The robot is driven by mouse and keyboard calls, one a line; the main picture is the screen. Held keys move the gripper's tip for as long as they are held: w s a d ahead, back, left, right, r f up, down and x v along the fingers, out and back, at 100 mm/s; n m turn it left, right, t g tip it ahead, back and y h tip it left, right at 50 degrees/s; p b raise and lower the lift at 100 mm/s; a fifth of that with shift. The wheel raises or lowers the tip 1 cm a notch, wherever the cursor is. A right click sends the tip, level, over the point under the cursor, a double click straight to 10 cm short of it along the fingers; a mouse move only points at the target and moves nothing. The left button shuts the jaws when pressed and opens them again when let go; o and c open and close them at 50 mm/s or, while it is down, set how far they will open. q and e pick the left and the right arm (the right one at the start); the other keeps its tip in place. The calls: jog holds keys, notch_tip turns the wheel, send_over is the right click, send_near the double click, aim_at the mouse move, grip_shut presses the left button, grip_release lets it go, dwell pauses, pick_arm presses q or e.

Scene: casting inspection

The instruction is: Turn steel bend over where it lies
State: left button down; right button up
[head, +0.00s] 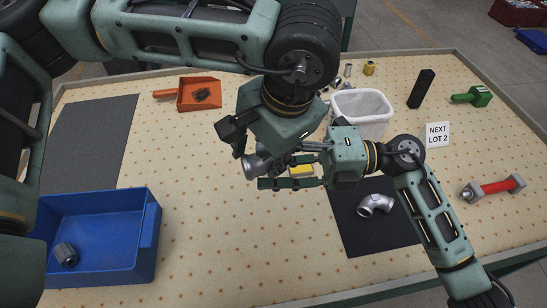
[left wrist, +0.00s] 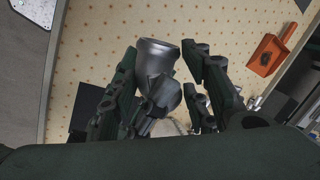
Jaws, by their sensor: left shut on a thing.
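A silvery steel bend (head: 376,204) lies on the black mat at the right of the table, clear of both grippers. My left gripper (head: 248,148) is shut on a grey metal fitting (head: 254,166), held above the middle of the table. In the left wrist view, this fitting (left wrist: 158,75) shows a round flared mouth between the fingers; its full shape is partly hidden. My right gripper (head: 285,170) points left, close to the held fitting, with its fingers apart.
A blue bin (head: 100,273) with a dark fitting stands front left. A grey mat (head: 92,135), an orange dustpan (head: 199,93), a white bin (head: 361,113), a black block (head: 421,89), a sign (head: 437,135) and a red-handled tool (head: 495,188) lie around. The front middle is clear.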

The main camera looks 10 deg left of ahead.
pick_arm(q)
jog(key=shift+r, duration=0.15)
pick_arm(e)
jog(key=shift+f, duration=0.25)
grip_shut()
pick_arm(q)
jog(key=c, duration=1.3)
grip_release()
jog(key=shift+c, duration=0.2)
jog(key=o, duration=0.4)
pick_arm(e)
jog(key=shift+r, duration=0.2)
pick_arm(q)
jog(key=shift+o, duration=0.2)
